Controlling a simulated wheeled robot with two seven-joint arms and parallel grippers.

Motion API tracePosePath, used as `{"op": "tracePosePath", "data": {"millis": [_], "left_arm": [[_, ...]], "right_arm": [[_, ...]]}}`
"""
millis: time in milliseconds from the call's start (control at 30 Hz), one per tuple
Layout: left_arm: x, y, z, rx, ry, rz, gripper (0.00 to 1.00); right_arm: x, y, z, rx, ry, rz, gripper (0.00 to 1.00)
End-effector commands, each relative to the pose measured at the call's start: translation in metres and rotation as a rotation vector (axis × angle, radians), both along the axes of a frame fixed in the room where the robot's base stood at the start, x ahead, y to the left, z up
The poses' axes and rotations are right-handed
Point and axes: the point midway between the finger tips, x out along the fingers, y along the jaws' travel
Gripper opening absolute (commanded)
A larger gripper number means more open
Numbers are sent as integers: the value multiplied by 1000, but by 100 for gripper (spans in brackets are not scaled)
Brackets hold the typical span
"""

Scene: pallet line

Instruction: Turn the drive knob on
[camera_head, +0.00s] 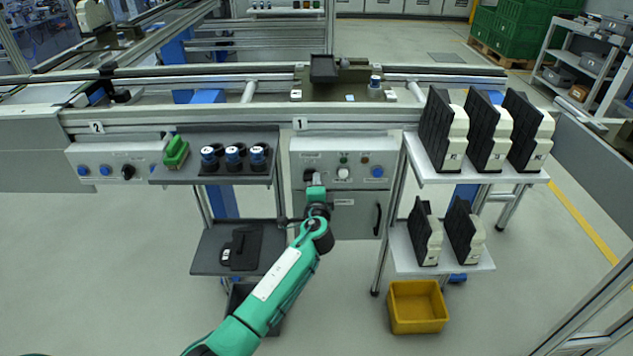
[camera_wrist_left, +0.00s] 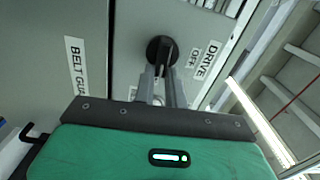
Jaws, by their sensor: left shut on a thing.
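The drive knob (camera_wrist_left: 161,48) is round and black, set on a grey panel beside a label (camera_wrist_left: 204,60) reading DRIVE and OFF in the wrist view. In the head view it (camera_head: 308,175) sits at the left of the control box (camera_head: 325,158) under the sign 1. My left gripper (camera_wrist_left: 163,72) is shut on the knob, its two grey fingers on either side of the handle. In the head view the gripper (camera_head: 315,184) partly hides the knob. Which way the handle points is hard to tell. My right gripper is not in view.
A cabinet door with a black handle (camera_head: 377,219) is below. A shelf with blue-topped parts (camera_head: 233,153) stands left, a white rack (camera_head: 480,180) right, a yellow bin (camera_head: 417,307) on the floor.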

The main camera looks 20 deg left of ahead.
Motion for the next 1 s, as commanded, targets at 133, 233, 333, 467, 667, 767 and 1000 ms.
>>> {"op": "tracePosePath", "data": {"millis": [133,233,333,467,667,767,1000], "left_arm": [[-1,0,-3,45,16,1,0],[-1,0,-3,65,22,1,0],[-1,0,-3,74,24,0,0],[-1,0,-4,79,26,0,0],[-1,0,-4,79,26,0,0],[-1,0,-4,78,25,-1,19],[0,0,-3,77,24,0,35]], "right_arm": [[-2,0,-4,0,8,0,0],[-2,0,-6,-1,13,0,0],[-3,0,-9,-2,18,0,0],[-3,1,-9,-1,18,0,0],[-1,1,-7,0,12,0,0],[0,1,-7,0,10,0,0],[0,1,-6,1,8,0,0]]}}
